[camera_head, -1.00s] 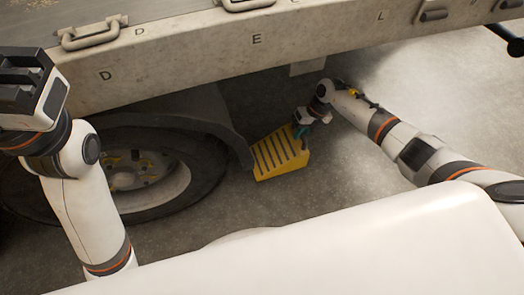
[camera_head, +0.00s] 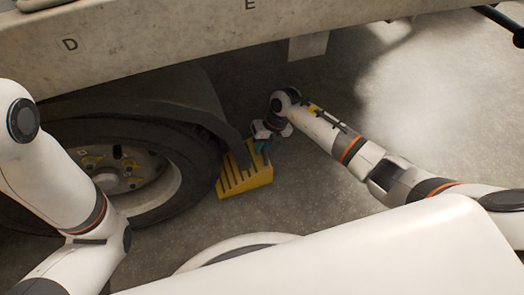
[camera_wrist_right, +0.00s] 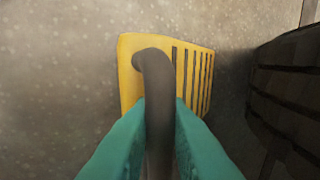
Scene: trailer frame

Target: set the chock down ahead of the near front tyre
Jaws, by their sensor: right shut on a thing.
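The yellow chock (camera_head: 246,178) with dark ribs is at the right side of the near front tyre (camera_head: 188,190), low under the trailer edge. Its ribbed slope faces the tyre. In the head view it touches or nearly touches the tyre; in the right wrist view a gap shows between the chock (camera_wrist_right: 131,85) and the dark tyre (camera_wrist_right: 290,85). My right gripper (camera_head: 264,146) is shut on the chock's dark handle; its teal fingers (camera_wrist_right: 160,125) flank the handle in the wrist view. Whether the chock rests on the floor is unclear. My left gripper is out of view.
The trailer's side rail (camera_head: 180,42) runs across above the tyre and chock. A dark mudguard (camera_head: 190,105) hangs over the tyre, close to my right gripper. A pale flap (camera_head: 308,46) hangs farther back. Concrete floor to the right of the chock is clear.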

